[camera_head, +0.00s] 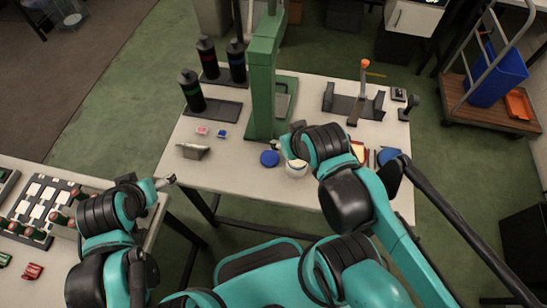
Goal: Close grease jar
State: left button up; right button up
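A small white jar (296,169) with a pale top stands near the middle of the white table, just in front of the green press. A round blue lid (269,158) lies on the table to its left, apart from it. My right gripper (279,146) is above and behind the jar and lid, and my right wrist partly covers this area. Its fingers are too small to tell whether they are open or shut. My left gripper (168,181) is out at the table's left edge, away from the jar. Its finger state is unclear.
A green press (264,80) stands behind the lid. Black bottles (192,91) stand at the back left, and a small grey stand (193,150) is at the left. A bracket with an orange-topped tool (363,85) is at the back right. The front left tabletop is clear.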

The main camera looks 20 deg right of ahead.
aim_at(296, 169)
jog(key=i+j+z, duration=0.1)
jog(key=z, duration=0.25)
jog(key=i+j+z, duration=0.1)
jog(key=z, duration=0.25)
jog(key=j+z, duration=0.15)
jog(key=z, duration=0.2)
jog(key=i+j, duration=0.05)
